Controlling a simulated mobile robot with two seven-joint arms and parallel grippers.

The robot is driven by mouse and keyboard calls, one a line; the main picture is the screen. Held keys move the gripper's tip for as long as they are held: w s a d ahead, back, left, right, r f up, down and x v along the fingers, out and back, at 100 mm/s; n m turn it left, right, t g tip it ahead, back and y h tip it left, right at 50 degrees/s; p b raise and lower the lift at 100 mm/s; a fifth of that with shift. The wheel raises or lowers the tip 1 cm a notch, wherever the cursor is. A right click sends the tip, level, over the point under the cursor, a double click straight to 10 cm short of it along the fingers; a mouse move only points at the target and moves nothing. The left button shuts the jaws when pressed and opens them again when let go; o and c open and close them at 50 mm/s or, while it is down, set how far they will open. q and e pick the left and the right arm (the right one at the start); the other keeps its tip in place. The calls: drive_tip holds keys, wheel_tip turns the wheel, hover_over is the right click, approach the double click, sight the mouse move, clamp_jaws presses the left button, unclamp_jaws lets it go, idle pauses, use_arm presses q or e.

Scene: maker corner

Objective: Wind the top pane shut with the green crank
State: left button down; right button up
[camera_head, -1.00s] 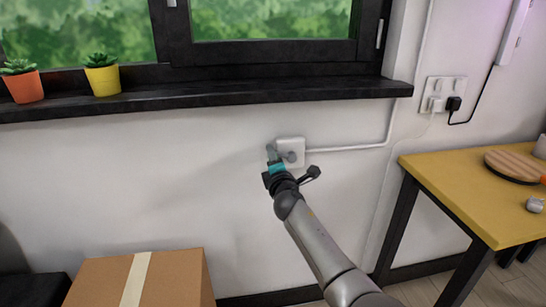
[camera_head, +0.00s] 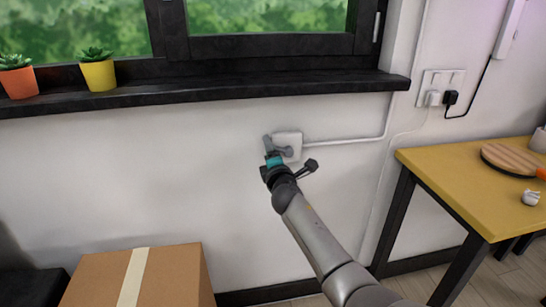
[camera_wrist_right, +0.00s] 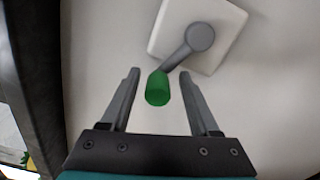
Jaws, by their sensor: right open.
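The crank has a green knob (camera_wrist_right: 157,88) on a grey arm (camera_wrist_right: 182,56), fixed to a white square wall plate (camera_wrist_right: 222,18). In the right wrist view the green knob sits between the two open fingers of my right gripper (camera_wrist_right: 158,95), with a gap to each side. In the head view the wall plate (camera_head: 288,144) is below the window sill and my right gripper (camera_head: 269,147) is in front of its left side; the green knob is hidden there. The window (camera_head: 270,20) shows only its lower part, so the top pane is out of view. My left gripper is not in view.
A black window sill (camera_head: 200,95) runs above the crank, with two potted plants, orange (camera_head: 19,82) and yellow (camera_head: 98,76). A cardboard box (camera_head: 180,275) stands below left. A yellow-topped table (camera_head: 450,180) is at the right. The wall left of the crank is clear.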

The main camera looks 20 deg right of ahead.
drive_tip(key=shift+s+a, duration=0.1)
drive_tip(key=shift+s, duration=0.05)
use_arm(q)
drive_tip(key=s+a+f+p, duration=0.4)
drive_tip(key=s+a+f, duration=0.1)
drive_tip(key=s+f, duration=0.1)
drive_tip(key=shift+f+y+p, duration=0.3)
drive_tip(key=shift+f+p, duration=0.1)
use_arm(e)
drive_tip(key=v, duration=1.5)
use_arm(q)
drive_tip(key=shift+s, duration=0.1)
use_arm(e)
drive_tip(key=shift+c, duration=0.4)
